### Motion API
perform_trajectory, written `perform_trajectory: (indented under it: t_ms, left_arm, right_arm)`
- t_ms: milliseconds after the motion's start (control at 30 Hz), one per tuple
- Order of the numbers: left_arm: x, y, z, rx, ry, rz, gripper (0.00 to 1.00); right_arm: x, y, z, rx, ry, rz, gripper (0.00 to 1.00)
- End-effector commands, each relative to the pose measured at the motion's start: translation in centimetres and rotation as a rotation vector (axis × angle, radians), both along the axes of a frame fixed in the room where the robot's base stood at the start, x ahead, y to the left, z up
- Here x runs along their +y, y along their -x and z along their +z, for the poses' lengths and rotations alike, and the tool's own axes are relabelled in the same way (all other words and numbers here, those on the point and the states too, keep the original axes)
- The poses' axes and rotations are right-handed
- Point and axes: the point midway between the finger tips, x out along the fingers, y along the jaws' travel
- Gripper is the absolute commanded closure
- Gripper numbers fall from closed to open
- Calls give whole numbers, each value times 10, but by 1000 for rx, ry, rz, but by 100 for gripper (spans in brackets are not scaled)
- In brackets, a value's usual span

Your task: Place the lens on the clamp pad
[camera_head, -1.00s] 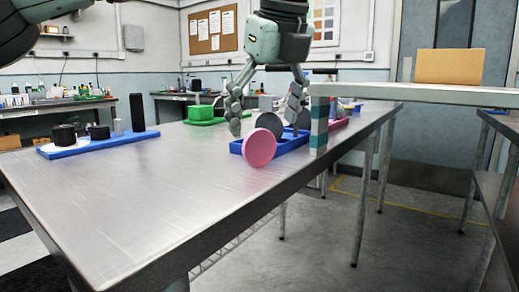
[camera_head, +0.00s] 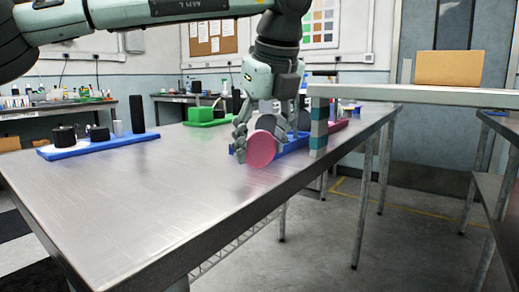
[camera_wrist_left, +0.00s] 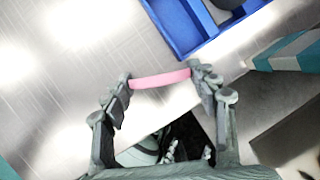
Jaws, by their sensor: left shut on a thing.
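A round pink disc (camera_head: 262,148), which I take to be the lens, stands on edge at the near side of the blue tray. My left gripper (camera_head: 258,140) is shut on it from above. In the left wrist view the disc (camera_wrist_left: 160,79) is seen edge-on as a pink bar between the two fingertips (camera_wrist_left: 160,78). I cannot tell whether it still touches the table. A dark disc (camera_head: 266,123) is partly hidden behind it. I cannot make out which thing is the clamp pad. Grey finger-like parts, perhaps my right gripper (camera_wrist_left: 188,151), show below the table edge.
The blue tray (camera_wrist_left: 176,27) lies just beyond the fingers. A teal-banded post (camera_head: 318,130) under a raised shelf (camera_head: 420,95) stands close at the right. A blue tray with black cylinders (camera_head: 95,147) sits at the left.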

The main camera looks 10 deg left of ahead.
Motion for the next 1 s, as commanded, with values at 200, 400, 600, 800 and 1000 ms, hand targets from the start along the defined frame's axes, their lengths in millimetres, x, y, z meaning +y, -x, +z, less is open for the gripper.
perform_trajectory:
  t_ms: [200,400,600,800,1000]
  left_arm:
    - [0,0,0,0,0,0,65]
    - [0,0,7,-2,1,-1,65]
    - [-1,-1,36,-4,1,1,65]
    - [29,26,64,-5,4,2,65]
    - [60,55,90,-3,2,0,65]
  right_arm:
    - [0,0,0,1,1,0,16]
    - [-1,0,-1,9,4,-1,16]
    - [-9,-2,-16,73,35,-19,16]
    - [-5,-1,-11,40,19,-10,16]
    - [0,0,-1,-2,-1,-1,16]
